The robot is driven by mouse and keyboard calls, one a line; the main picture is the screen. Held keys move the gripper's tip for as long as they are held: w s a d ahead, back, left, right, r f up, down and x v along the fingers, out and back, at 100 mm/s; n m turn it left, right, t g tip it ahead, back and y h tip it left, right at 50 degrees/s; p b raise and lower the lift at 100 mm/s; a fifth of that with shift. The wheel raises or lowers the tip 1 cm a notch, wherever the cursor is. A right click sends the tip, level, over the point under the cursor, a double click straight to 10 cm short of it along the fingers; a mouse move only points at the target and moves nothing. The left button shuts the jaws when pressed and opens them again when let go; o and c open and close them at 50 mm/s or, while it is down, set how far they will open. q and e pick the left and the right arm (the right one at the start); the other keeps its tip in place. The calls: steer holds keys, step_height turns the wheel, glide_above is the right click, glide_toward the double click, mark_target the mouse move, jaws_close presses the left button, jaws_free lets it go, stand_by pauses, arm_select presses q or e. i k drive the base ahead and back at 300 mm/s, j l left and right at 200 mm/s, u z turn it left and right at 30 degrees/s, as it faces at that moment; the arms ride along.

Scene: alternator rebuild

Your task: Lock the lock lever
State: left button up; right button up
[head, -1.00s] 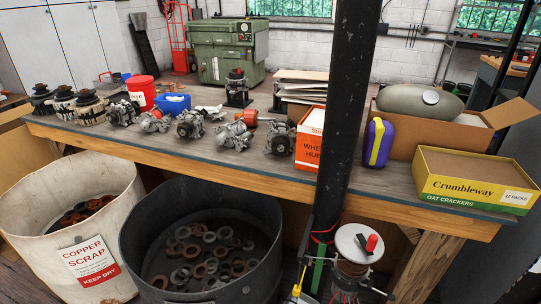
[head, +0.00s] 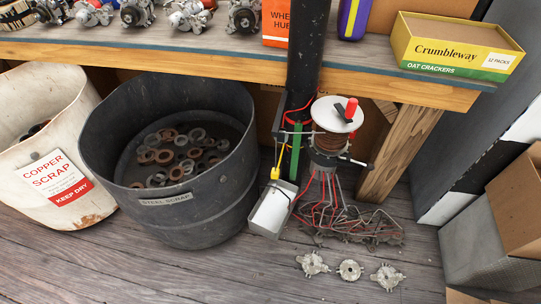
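A floor-standing device with a round white disc (head: 332,115) on top of a brown wound coil (head: 330,142) stands at the foot of the bench. A red upright handle (head: 351,107) and a short black bar (head: 340,110) sit on the disc. Another dark arm sticks out low on the device's right side. I cannot tell for sure which of these is the lock lever or how it is set. Neither of my grippers shows in the head view.
A black post (head: 306,60) stands left of the device, with a white tray (head: 272,210) at its foot. Tangled wires (head: 345,215) and several metal castings (head: 350,270) lie on the floor. Steel scrap (head: 165,197) and copper scrap (head: 35,190) bins stand left. The bench edge (head: 200,66) overhangs behind.

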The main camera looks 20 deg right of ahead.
mark_target(371, 167)
steer(key=z, duration=1.35)
